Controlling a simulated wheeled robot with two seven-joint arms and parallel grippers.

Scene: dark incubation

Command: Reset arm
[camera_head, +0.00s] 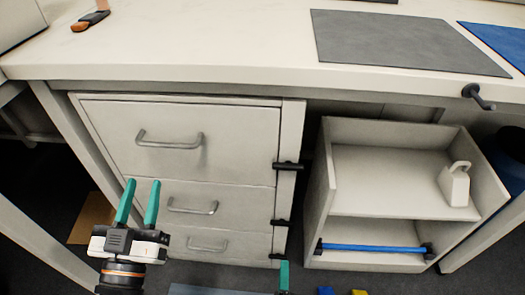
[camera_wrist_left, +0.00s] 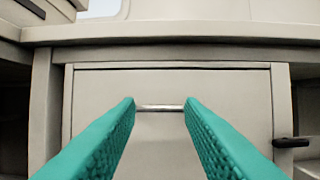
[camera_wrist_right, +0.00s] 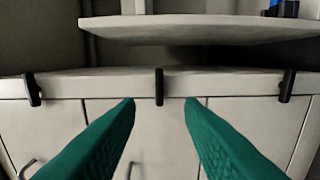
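My left gripper (camera_head: 138,203) is in front of the drawer cabinet, at the lower left of the head view. Its two teal fingers are apart with nothing between them. In the left wrist view the fingers (camera_wrist_left: 160,105) are spread, with the top drawer's handle (camera_wrist_left: 160,108) showing beyond them, apart from it. My right gripper shows only as one teal fingertip (camera_head: 284,276) at the bottom edge of the head view. In the right wrist view its fingers (camera_wrist_right: 160,105) are spread and empty, facing a pale cabinet edge with black catches (camera_wrist_right: 159,87).
The drawer cabinet (camera_head: 240,135) has closed drawers under a white worktop (camera_head: 200,45). An open shelf unit (camera_head: 320,190) to the right holds a white container (camera_head: 455,185) and a blue bar (camera_head: 370,248). A grey mat (camera_head: 400,42) and an orange-handled tool (camera_head: 90,20) lie on the worktop.

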